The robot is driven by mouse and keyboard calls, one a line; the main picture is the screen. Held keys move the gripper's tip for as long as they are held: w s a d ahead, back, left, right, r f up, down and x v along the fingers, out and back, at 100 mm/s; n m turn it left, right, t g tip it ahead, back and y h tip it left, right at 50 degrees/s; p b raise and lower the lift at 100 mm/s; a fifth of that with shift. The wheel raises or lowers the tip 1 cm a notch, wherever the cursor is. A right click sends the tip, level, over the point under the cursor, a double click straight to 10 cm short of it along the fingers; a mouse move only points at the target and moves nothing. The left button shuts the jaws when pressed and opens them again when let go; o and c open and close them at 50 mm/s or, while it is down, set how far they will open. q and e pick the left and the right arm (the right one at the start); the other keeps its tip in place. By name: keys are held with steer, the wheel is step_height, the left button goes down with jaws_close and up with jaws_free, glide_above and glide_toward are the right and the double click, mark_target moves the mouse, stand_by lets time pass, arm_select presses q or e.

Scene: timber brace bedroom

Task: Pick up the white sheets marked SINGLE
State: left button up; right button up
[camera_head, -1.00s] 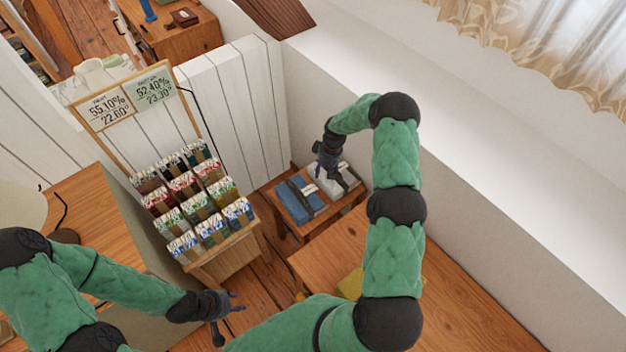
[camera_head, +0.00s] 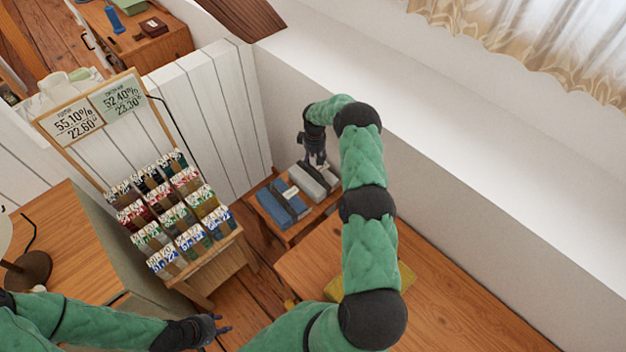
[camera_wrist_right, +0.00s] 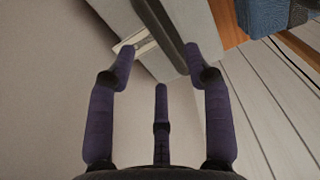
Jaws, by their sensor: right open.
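The white sheets (camera_head: 304,182), a pale folded bundle with a dark band, lie on a small wooden table (camera_head: 309,222) against the wall. They also show in the right wrist view (camera_wrist_right: 190,22), with a small label (camera_wrist_right: 143,44) whose text I cannot read. My right gripper (camera_head: 318,167) is open and empty, pointing down just above the bundle. In the right wrist view its fingers (camera_wrist_right: 160,58) are spread, with the bundle beyond their tips; I see no clear contact. My left gripper (camera_head: 224,325) is far off at the bottom, fingers apart and empty.
A blue folded bundle (camera_head: 275,207) lies beside the white one on the same table. A rack of small packets (camera_head: 173,212) with a price board stands left. A wooden surface (camera_head: 440,305) lies at the lower right. A white wall ledge (camera_head: 430,150) runs behind my right arm.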

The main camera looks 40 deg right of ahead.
mark_target(314, 165)
step_height(314, 165, down, 5)
steer(key=shift+a+r+b, duration=0.1)
steer(key=shift+b, duration=0.75)
steer(key=shift+c, duration=0.3)
jaws_close()
steer(key=shift+r, duration=0.15)
steer(key=shift+r, duration=0.1)
